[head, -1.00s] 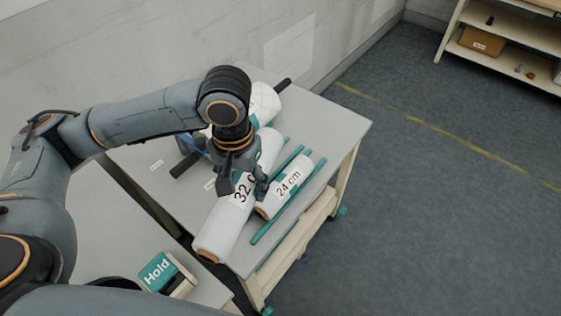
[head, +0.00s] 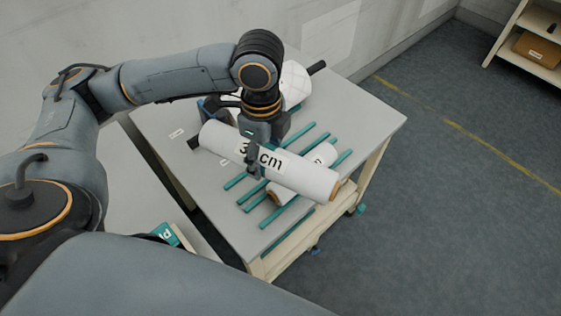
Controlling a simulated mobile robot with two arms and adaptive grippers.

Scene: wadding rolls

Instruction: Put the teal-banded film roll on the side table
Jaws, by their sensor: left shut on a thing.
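My left gripper (head: 258,148) is shut around the middle of a long white film roll (head: 308,174). The roll has a printed label ending in "cm", partly covered by a finger. It lies slantwise across the picture, from upper left to lower right, and appears raised above the grey table (head: 375,122). A shorter white roll (head: 283,193) lies partly hidden beneath it. A white quilted roll (head: 294,82) with a teal band and dark core ends lies behind my gripper. I cannot tell whether the held roll has a teal band. My right gripper is not in view.
Several teal strips (head: 279,212) lie on the grey table. A second grey surface (head: 135,190) stands at the left across a narrow gap, with a teal sign (head: 166,233) at its edge. A shelf with a brown box (head: 538,48) is at far right. Floor on the right is clear.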

